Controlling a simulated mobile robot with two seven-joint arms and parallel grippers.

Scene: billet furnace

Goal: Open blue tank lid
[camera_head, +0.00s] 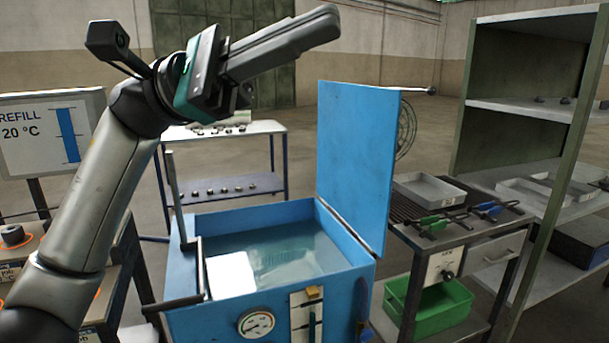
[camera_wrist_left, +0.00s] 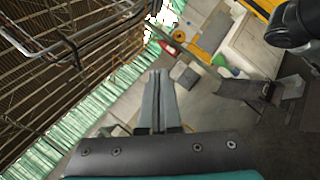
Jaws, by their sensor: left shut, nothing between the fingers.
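The blue tank (camera_head: 205,323) stands in the lower middle of the head view, with water inside. Its blue lid (camera_head: 356,160) stands upright on the tank's right side, so the tank is open. A rod with a dark ball end (camera_head: 431,91) sticks out from the lid's top right corner. My left gripper (camera_head: 328,25) is raised above and to the left of the lid, apart from it. Its fingers are shut and empty, and they also show together in the left wrist view (camera_wrist_left: 158,75). My right gripper is in neither view.
A sign (camera_head: 50,133) reading REFILL 20 °C stands at the left. A white-topped table (camera_head: 262,128) is behind the tank. To the right are a cart with tongs and a green bin (camera_head: 430,307), then a tall shelf (camera_head: 520,110). Open floor lies behind.

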